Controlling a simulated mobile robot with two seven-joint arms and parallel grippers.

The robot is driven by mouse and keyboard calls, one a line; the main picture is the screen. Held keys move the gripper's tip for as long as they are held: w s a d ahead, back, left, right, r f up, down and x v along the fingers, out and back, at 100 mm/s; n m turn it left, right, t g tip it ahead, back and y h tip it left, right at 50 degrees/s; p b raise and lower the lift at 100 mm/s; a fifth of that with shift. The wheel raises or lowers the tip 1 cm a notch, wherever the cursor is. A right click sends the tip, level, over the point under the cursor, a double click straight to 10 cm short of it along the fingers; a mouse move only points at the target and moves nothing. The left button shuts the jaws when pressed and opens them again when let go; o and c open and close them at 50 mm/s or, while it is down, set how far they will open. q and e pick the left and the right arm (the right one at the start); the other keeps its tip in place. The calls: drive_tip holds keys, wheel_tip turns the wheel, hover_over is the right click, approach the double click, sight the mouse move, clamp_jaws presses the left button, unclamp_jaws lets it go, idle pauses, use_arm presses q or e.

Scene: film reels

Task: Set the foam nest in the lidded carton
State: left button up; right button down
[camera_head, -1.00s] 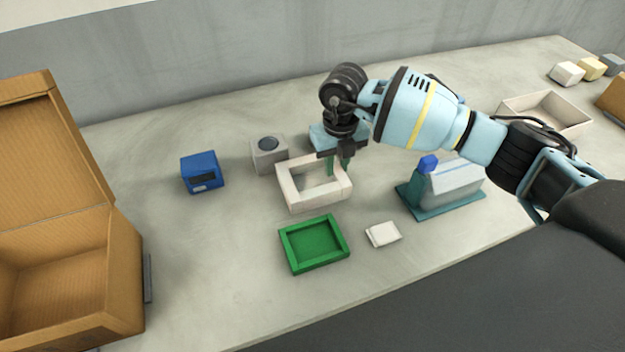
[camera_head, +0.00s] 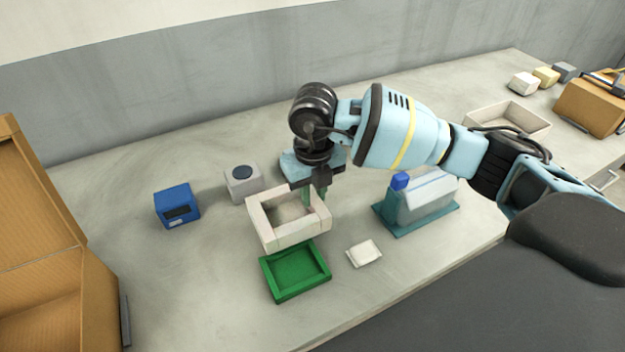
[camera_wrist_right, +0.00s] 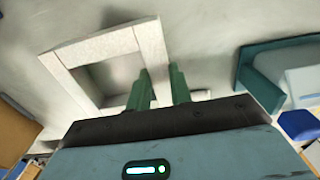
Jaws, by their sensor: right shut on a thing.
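The foam nest (camera_head: 262,226) is a cream rectangular frame with a hollow middle. It is just behind the green tray, whose back edge it partly overlaps in the head view; I cannot tell for sure whether it is clear of the table. My right gripper (camera_head: 314,194) is shut on the nest's right wall, fingers pointing down. In the wrist view the nest (camera_wrist_right: 85,50) extends left from the green fingers (camera_wrist_right: 160,85). The lidded carton (camera_head: 60,305) is brown, at the left edge, its lid (camera_head: 35,200) standing open. Much of it is cut off. My left gripper is out of view.
The green tray (camera_head: 297,290), a white block (camera_head: 364,253), a blue box (camera_head: 177,207) and a grey box (camera_head: 243,184) are near the nest. A teal-based device (camera_head: 420,205) stands right. Table between blue box and carton is clear.

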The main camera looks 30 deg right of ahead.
drive_tip(key=s+a, duration=0.1)
drive_tip(key=s, duration=0.2)
drive_tip(key=s+a, duration=0.1)
drive_tip(key=s, duration=0.2)
drive_tip(key=s+a+r, duration=0.1)
drive_tip(key=s+a, duration=0.1)
drive_tip(key=s, duration=0.2)
drive_tip(key=shift+a, duration=0.1)
